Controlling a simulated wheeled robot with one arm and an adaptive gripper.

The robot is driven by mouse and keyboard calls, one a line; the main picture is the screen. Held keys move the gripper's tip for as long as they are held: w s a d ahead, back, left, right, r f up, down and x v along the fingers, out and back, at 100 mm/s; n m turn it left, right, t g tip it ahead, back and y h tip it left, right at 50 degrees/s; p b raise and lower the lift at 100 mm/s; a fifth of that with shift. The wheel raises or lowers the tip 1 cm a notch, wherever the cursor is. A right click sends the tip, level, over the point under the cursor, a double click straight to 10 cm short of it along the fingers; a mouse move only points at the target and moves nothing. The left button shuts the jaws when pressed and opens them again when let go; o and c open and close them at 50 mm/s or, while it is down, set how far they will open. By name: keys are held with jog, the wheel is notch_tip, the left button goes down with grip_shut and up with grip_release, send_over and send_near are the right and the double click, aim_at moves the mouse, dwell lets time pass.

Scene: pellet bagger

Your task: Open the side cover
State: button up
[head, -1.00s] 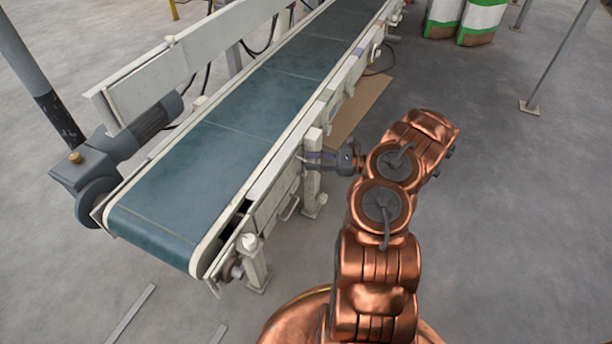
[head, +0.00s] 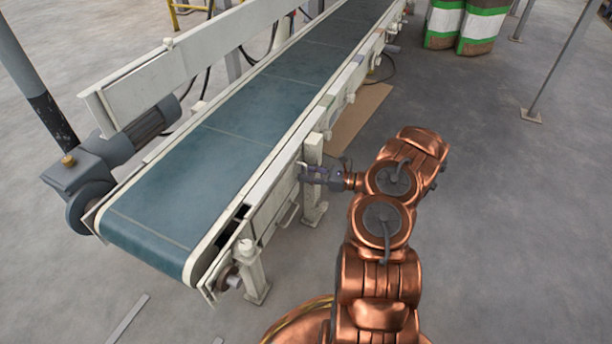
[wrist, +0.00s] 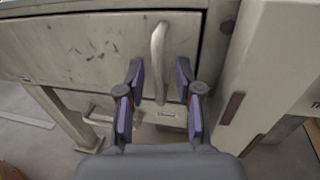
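The side cover (wrist: 75,50) is a scuffed cream panel on the conveyor's near side, and it looks closed. It also shows in the head view (head: 266,214), seen steeply from above. A pale upright bar handle (wrist: 159,50) stands out from its right part in the wrist view. My gripper (wrist: 160,90) is open, with one dark, purple-padded finger on each side of the handle's lower part. I see a gap on both sides, so the fingers do not appear to press on it. In the head view my gripper (head: 312,174) is at the conveyor's side, beside a support leg.
A cream post (wrist: 268,75) stands close to the right of my gripper in the wrist view. A second, lower handle (wrist: 98,119) shows at lower left. The blue belt (head: 215,150) runs above the cover. The floor (head: 500,240) to the right is clear.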

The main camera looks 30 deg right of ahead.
jog(key=shift+w+a, duration=0.2)
grip_shut()
dwell(0.6)
